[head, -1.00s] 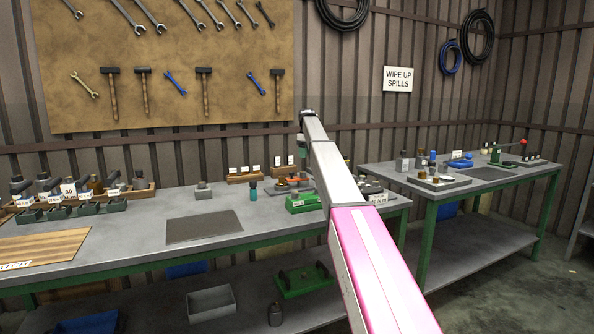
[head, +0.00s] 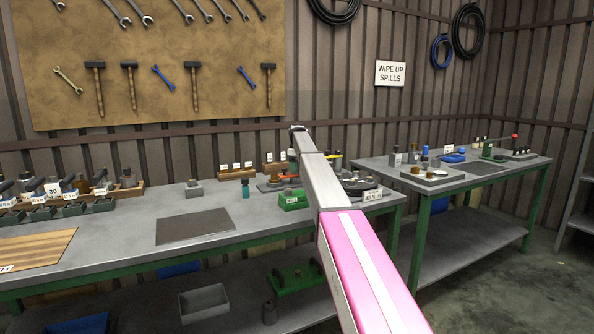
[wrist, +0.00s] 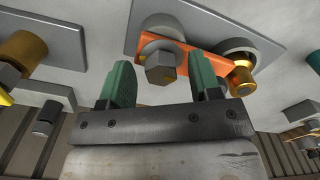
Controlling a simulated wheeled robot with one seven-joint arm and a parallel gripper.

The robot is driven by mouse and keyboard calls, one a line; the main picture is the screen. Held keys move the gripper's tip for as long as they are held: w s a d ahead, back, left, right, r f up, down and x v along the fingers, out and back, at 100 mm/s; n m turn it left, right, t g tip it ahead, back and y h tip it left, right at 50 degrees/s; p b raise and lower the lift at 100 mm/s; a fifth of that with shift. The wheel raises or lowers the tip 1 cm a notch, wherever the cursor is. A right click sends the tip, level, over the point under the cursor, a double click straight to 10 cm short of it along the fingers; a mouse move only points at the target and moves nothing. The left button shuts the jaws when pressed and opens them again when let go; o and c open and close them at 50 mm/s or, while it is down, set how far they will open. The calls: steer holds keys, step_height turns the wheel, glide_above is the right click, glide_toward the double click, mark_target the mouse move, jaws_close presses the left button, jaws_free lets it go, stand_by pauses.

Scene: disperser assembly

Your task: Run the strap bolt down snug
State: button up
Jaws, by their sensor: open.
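In the wrist view, the strap bolt (wrist: 161,70), with a grey hex head, stands at an orange strap (wrist: 190,58). The strap spans two round grey parts on a grey plate (wrist: 138,18). My gripper (wrist: 161,76) has its two green fingers apart, one to each side of the bolt head in the picture. I see no finger touching the head. A brass-coloured fitting (wrist: 241,76) sits by the strap's right end.
A brass-and-grey part (wrist: 22,54) and a dark hex piece (wrist: 44,122) lie to the left in the wrist view. In the head view, a green block (head: 293,199) and a teal bottle (head: 245,188) are near my arm. A dark mat (head: 195,227) lies bare.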

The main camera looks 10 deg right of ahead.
steer(key=shift+f, duration=0.55)
steer(key=c, duration=0.9)
steer(key=m, duration=0.4)
steer(key=shift+s+a+m, duration=0.1)
steer(key=shift+a+m, duration=0.05)
steer(key=shift+m, duration=0.25)
steer(key=m, duration=0.5)
steer(key=shift+a, duration=0.15)
steer(key=m, duration=0.5)
steer(key=shift+a, duration=0.15)
steer(key=m, duration=0.4)
steer(key=shift+a+m, duration=0.1)
steer(key=shift+m, duration=0.3)
